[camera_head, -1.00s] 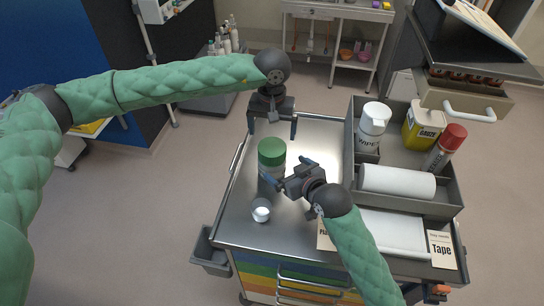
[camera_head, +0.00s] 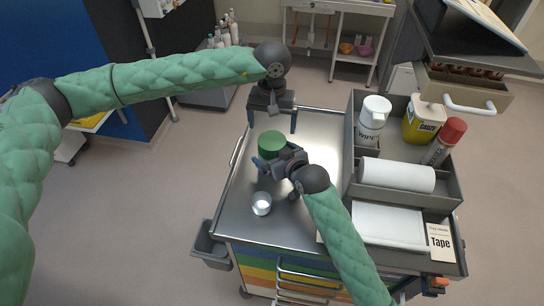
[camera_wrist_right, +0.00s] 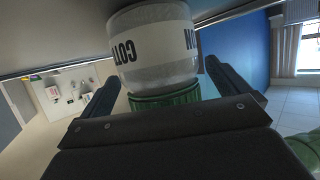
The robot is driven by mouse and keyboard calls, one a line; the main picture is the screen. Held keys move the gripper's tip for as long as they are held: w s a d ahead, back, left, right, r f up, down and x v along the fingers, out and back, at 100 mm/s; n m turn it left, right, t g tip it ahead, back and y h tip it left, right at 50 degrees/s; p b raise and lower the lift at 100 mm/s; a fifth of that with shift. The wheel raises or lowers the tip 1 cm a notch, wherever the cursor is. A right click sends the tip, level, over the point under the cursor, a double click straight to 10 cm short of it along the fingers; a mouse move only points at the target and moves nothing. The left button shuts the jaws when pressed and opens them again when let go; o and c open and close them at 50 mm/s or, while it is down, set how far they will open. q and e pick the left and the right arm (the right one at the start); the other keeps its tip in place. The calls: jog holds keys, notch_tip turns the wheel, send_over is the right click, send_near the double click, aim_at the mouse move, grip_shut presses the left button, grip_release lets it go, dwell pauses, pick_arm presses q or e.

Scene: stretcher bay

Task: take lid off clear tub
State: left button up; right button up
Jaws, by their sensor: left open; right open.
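The clear tub with a green lid (camera_head: 271,142) stands on the steel cart top. In the right wrist view the tub (camera_wrist_right: 155,50) appears upside down with a white label, its green lid (camera_wrist_right: 165,96) below. My right gripper (camera_head: 268,165) is open at the near side of the tub, and its arm hides the tub's lower part in the head view. In the wrist view its fingers (camera_wrist_right: 160,75) lie on either side of the tub near the lid, with gaps visible. My left gripper (camera_head: 272,125) is open and empty, pointing down just behind the tub.
A small white-and-clear cup (camera_head: 261,204) stands left of my right arm. The cart's left part is mostly bare.

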jog(key=c, duration=1.4)
jog(key=o, duration=1.4)
